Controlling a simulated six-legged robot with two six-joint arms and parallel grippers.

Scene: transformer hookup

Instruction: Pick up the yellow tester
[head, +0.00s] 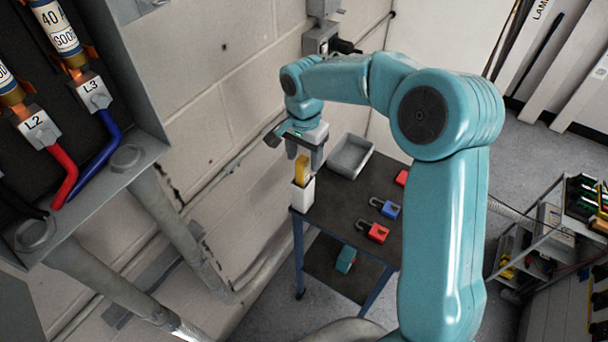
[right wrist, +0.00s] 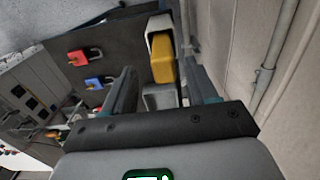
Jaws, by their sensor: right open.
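My right gripper (head: 304,156) is just above the tester's top in the head view. In the right wrist view the tester (right wrist: 163,68) lies ahead between the two open fingers of the gripper (right wrist: 163,90), nearer the right finger, with the white holder (right wrist: 159,27) beyond it. I cannot tell whether a finger touches it. My left gripper is not in view.
The cart top (head: 335,205) also bears a grey tray (head: 350,156), a blue padlock (head: 389,209) and red padlocks (head: 377,232). The block wall (head: 230,100) is close on the left. An open cabinet (head: 140,150) with fuses and cables is at the upper left.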

